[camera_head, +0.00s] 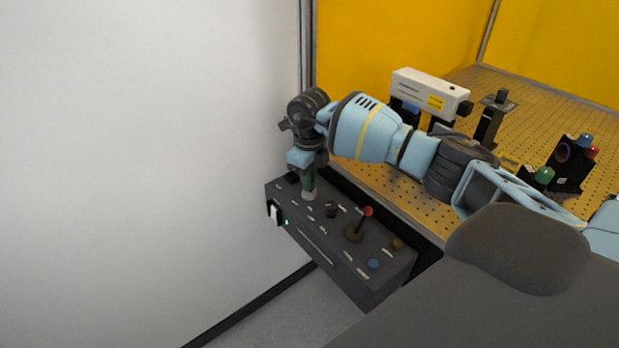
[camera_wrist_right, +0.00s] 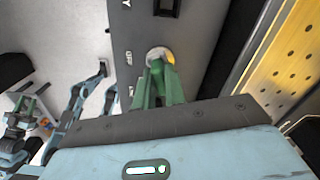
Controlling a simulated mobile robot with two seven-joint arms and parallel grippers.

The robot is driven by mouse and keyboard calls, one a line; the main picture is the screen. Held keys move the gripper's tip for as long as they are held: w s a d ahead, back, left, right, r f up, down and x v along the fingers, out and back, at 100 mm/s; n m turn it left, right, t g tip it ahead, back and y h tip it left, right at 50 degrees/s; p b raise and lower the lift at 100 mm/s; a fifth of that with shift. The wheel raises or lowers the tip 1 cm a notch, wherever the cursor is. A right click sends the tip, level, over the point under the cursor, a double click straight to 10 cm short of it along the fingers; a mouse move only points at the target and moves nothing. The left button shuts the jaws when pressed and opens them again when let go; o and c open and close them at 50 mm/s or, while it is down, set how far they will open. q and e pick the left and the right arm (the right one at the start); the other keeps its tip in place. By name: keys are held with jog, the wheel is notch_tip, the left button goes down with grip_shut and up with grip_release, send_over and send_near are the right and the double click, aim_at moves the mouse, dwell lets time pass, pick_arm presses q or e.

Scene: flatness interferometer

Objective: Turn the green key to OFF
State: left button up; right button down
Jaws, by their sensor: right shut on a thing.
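The dark control box (camera_head: 345,262) stands beside the optical table, and its top carries the key switch. My right gripper (camera_head: 309,184) points down at the box's far left part and is shut on the green key. In the right wrist view the gripper's green fingers (camera_wrist_right: 159,88) close around the key (camera_wrist_right: 157,66), above a pale round collar (camera_wrist_right: 159,53). The fingers hide most of the key, and its pointing direction cannot be read. My left gripper (camera_wrist_right: 22,108) shows small at the left of the right wrist view; its opening is unclear.
The box also carries a red-topped lever (camera_head: 367,212), a black knob (camera_head: 331,209), a blue button (camera_head: 373,264) and an orange button (camera_head: 397,244). The perforated optical table (camera_head: 540,112) holds a white laser unit (camera_head: 430,90) and mounts. A white wall (camera_head: 140,150) is at left.

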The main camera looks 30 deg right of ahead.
pick_arm(q)
jog(key=shift+r, duration=0.1)
pick_arm(e)
jog(key=shift+m+p, duration=0.4)
jog(key=shift+m, duration=0.4)
pick_arm(q)
jog(key=shift+w+r, duration=0.5)
jog(key=shift+r, duration=0.05)
pick_arm(e)
jog(key=shift+f+m, duration=0.15)
jog(key=shift+m, duration=0.15)
